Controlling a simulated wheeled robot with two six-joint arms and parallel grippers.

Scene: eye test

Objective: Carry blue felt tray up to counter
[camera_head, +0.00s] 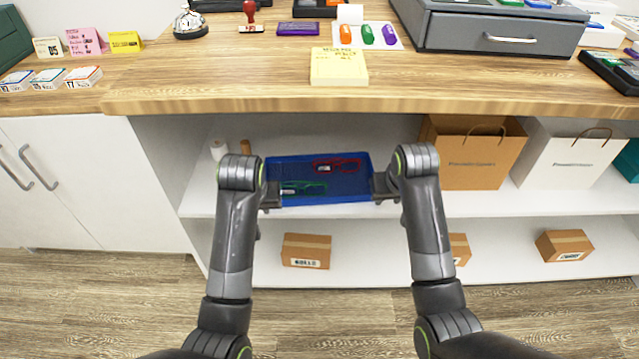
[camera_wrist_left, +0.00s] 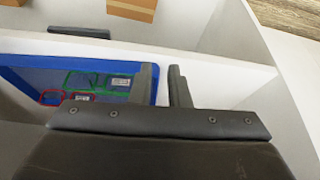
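The blue felt tray (camera_head: 345,200) is in the compartment under the counter (camera_head: 230,95), apparently level on the upper shelf. It holds red glasses (camera_head: 337,166) and green glasses (camera_head: 303,188). My left gripper (camera_head: 271,196) is at the tray's left end. In the left wrist view its two fingers (camera_wrist_left: 165,86) stand apart, one over the tray's rim (camera_wrist_left: 100,62) and one outside, with white shelf showing between them. My right gripper (camera_head: 381,188) is at the tray's right end; its finger gap is hidden.
On the counter are a yellow note pad (camera_head: 339,67), a bell (camera_head: 190,24), a stamp (camera_head: 250,17), colored markers (camera_head: 367,34) and a grey drawer box (camera_head: 490,38). A brown bag (camera_head: 470,160) and white bag (camera_head: 570,160) stand right of the tray. Boxes (camera_head: 306,251) sit below.

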